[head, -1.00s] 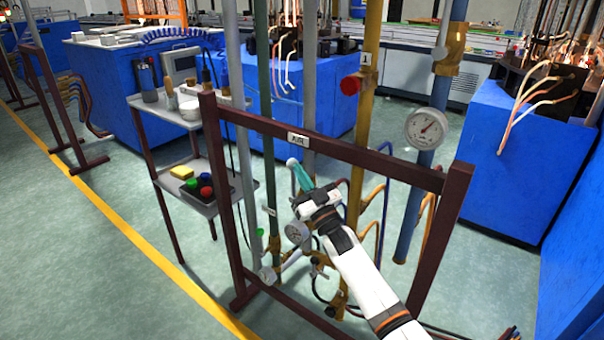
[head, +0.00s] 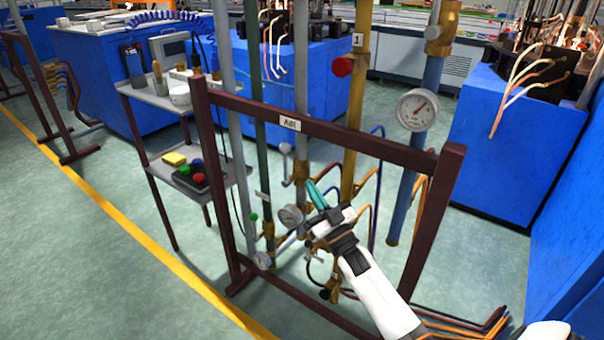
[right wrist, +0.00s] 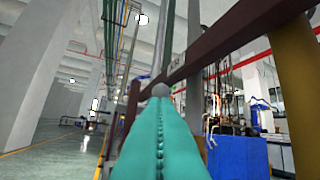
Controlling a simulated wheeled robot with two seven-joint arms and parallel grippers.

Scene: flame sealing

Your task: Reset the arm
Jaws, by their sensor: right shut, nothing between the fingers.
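My right gripper (head: 316,192) has teal fingers pressed together with nothing between them. It is beside the pipes, below the top bar of the maroon frame (head: 370,142) that carries an AIR label (head: 290,123). A lever with a pale ball knob (head: 286,149) is on the grey pipe, up and left of the fingertips and apart from them in the head view. In the right wrist view the shut teal fingers (right wrist: 161,130) point away, and a grey ball (right wrist: 160,90) shows just beyond their tips. My left gripper is not in view.
Gauges (head: 417,110) and a red knob (head: 342,67) sit on the upright pipes. A cart (head: 150,98) stands left of the frame. Blue cabinets (head: 510,150) stand behind. Floor at lower left is clear.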

